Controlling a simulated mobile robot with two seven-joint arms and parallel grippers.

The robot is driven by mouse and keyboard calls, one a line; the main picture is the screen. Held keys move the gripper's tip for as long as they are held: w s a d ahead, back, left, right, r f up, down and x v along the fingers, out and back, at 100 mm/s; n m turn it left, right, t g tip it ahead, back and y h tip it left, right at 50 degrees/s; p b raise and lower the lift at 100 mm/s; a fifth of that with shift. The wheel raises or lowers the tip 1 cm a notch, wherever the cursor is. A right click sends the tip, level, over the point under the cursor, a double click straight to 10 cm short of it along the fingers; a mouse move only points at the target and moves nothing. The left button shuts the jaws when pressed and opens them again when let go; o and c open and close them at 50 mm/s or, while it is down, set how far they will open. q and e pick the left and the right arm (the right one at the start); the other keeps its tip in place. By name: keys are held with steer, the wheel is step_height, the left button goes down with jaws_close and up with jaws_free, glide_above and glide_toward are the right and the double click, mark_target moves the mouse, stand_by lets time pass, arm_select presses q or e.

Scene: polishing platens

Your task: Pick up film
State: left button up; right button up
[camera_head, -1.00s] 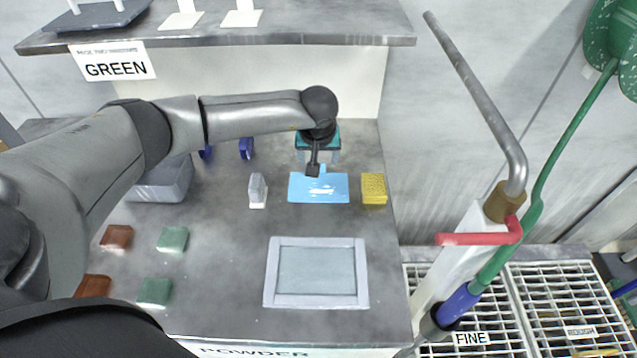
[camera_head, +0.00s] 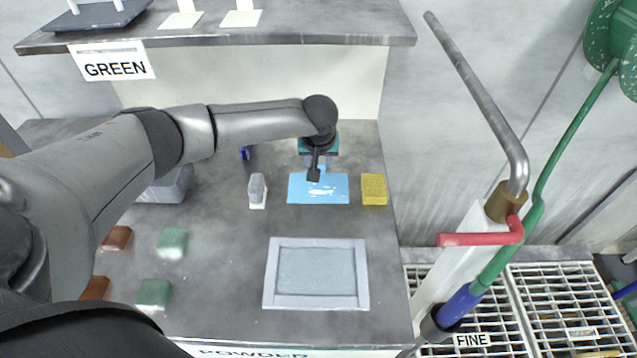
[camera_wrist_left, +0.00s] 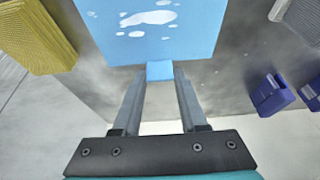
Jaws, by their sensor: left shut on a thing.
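The film is a light blue sheet (camera_head: 330,190) with white wet-looking patches, on the grey bench between a clear block and a yellow sponge. It also fills the top middle of the left wrist view (camera_wrist_left: 145,40). A small blue tab (camera_wrist_left: 160,70) sticks out from its edge. My left gripper (camera_wrist_left: 160,80) is shut on this tab, which sits between its fingertips. In the head view my left gripper (camera_head: 319,165) is at the film's far edge, partly hidden by my wrist. The film looks flat; I cannot tell whether it is lifted. My right gripper is not in view.
A yellow sponge (camera_head: 374,189) lies right of the film, a clear block (camera_head: 257,188) left. A framed plate (camera_head: 316,273) lies nearer. Green (camera_head: 172,243) and brown pads (camera_head: 117,238) lie left. A shelf (camera_head: 230,38) overhangs the back; pipes (camera_head: 485,110) stand right.

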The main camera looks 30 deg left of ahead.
arm_select(q)
jaws_close()
